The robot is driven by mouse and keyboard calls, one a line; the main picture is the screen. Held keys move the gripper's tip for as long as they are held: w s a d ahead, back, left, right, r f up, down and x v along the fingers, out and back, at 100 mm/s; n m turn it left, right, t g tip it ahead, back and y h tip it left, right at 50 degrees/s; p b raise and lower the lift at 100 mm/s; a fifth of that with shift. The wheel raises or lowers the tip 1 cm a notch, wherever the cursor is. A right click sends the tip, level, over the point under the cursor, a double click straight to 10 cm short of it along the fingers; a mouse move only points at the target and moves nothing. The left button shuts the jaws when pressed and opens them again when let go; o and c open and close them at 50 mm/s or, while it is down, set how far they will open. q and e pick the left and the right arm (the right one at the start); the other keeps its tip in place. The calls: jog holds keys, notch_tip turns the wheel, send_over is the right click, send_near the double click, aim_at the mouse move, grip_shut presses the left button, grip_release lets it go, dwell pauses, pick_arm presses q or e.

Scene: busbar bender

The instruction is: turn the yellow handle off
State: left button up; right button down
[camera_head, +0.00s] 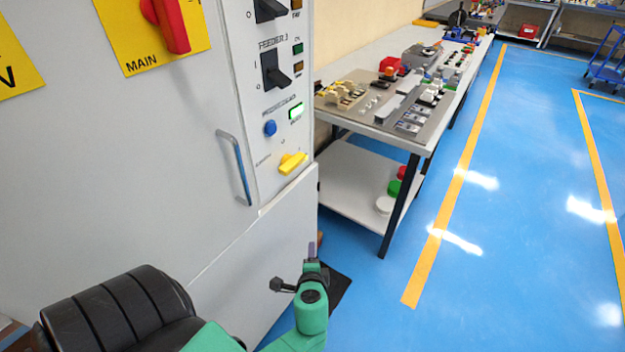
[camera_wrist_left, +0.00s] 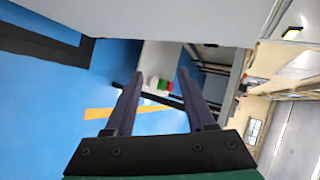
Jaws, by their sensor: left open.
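The yellow handle (camera_head: 292,163) is a small rotary knob low on the narrow side panel of the grey-white cabinet (camera_head: 120,170). Its bar lies diagonally, with the right end higher. My left gripper (camera_head: 312,248) is in front of the cabinet, below and slightly right of the handle and apart from it. In the left wrist view, the two purple fingers of the gripper (camera_wrist_left: 161,74) are spread apart with nothing between them. I cannot make out the yellow handle in that view. My right gripper is not in view.
A red MAIN switch (camera_head: 172,25), black feeder switches (camera_head: 275,70), a blue button (camera_head: 270,128) and a lit green indicator (camera_head: 296,111) are above the handle. A metal pull handle (camera_head: 235,168) is to its left.

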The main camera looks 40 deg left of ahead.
pick_arm(q)
notch_tip(320, 180, up, 10)
jog(key=w+t+y, duration=0.1)
jog(key=t+y, duration=0.1)
jog(key=y, duration=0.1)
jog(key=n+t+y+b, duration=0.1)
jog(key=n+y, duration=0.1)
jog(key=y, duration=0.1)
send_near(293, 168)
jog(key=p+x, duration=0.3)
jog(key=x, duration=0.7)
jog(key=shift+w+a+f, duration=0.15)
jog(key=shift+w+a, duration=0.05)
jog(key=shift+w, duration=0.05)
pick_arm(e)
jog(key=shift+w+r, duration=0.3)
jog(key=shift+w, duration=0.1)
